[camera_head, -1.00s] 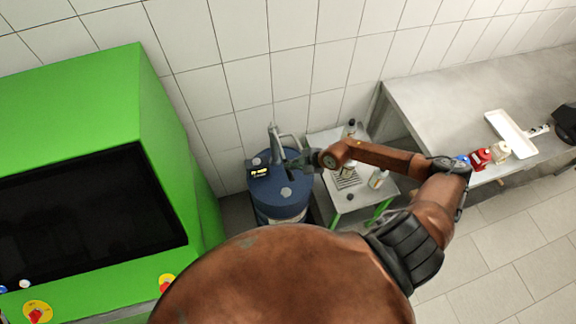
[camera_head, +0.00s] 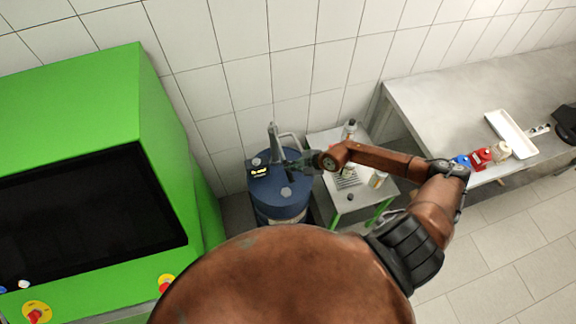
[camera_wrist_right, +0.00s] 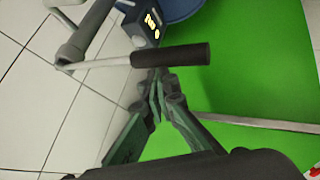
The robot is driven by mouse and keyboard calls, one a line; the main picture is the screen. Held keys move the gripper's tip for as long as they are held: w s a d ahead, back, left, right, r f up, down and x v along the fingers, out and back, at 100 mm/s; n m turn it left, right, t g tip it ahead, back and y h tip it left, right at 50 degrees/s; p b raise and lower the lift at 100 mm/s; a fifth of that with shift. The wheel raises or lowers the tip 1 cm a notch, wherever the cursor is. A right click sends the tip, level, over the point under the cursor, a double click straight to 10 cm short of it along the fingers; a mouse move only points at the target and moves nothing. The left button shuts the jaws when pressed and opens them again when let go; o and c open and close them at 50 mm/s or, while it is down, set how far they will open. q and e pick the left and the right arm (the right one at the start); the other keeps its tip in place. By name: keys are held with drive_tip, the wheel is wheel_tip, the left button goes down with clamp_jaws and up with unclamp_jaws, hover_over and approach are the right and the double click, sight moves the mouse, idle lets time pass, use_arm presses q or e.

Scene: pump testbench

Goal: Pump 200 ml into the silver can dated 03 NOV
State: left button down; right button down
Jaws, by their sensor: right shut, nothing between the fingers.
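A blue drum (camera_head: 280,211) stands against the tiled wall in the head view, with a grey hand pump (camera_head: 273,140) on top and a small display (camera_head: 259,172) with yellow digits. My right gripper (camera_head: 298,163) is over the drum's right side. In the right wrist view the closed, empty fingers (camera_wrist_right: 157,82) are just below the pump lever's black grip (camera_wrist_right: 170,55); I cannot tell whether they touch it. A pale can (camera_head: 378,179) stands on the side table. Its date is unreadable, so I cannot tell whether it is the silver can. My left gripper is out of view.
A green cabinet (camera_head: 165,110) stands left of the drum. The grey bench (camera_head: 440,100) carries a white tray (camera_head: 511,134) and red containers (camera_head: 481,157).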

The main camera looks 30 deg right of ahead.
sight(291, 175)
drive_tip(key=shift+s+f+b, duration=0.25)
drive_tip(key=shift+f+b, duration=0.15)
drive_tip(key=shift+f, duration=1.1)
drive_tip(key=shift+s+f+b, duration=0.2)
drive_tip(key=shift+f+b, duration=0.15)
drive_tip(key=shift+f, duration=1.1)
idle(2.2)
idle(0.5)
drive_tip(key=shift+w+d+r+p, duration=0.1)
drive_tip(key=shift+w+r+p, duration=0.1)
drive_tip(key=shift+r+p, duration=1.35)
drive_tip(key=shift+w+r+p, duration=0.2)
drive_tip(key=shift+r+p, duration=1.05)
drive_tip(key=shift+p, duration=0.55)
drive_tip(key=shift+w+r+p, duration=0.1)
drive_tip(key=shift+r+p, duration=0.6)
drive_tip(key=shift+r, duration=0.45)
drive_tip(key=shift+w+r, duration=0.15)
drive_tip(key=shift+r, duration=1.1)
